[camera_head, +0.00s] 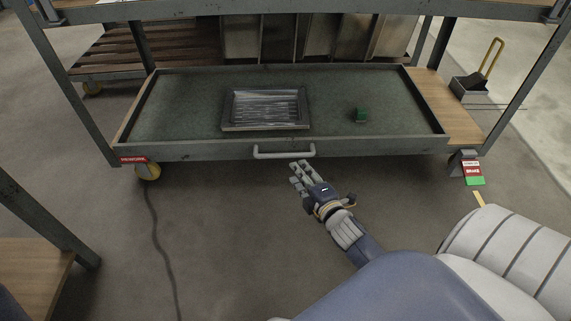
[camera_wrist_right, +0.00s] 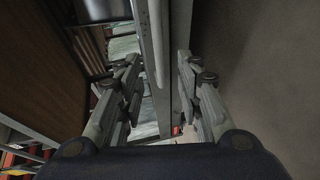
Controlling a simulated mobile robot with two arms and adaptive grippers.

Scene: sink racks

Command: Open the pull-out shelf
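The pull-out shelf (camera_head: 190,150) is a shallow grey-framed tray with a dark green surface, low in a metal rack. Its front panel lies about level with the rack's front legs. A pale bar handle (camera_head: 284,155) is fixed at the middle of that panel. My right gripper (camera_head: 300,170) is just in front of and below the handle's right end. In the right wrist view the gripper (camera_wrist_right: 158,65) has its fingers spread, with the pale handle bar (camera_wrist_right: 158,40) and panel edge showing between them. I cannot tell whether they touch. My left gripper is out of view.
A wood-topped table (camera_head: 35,270) stands at lower left. The floor before the shelf is clear apart from a dark cable-like line.

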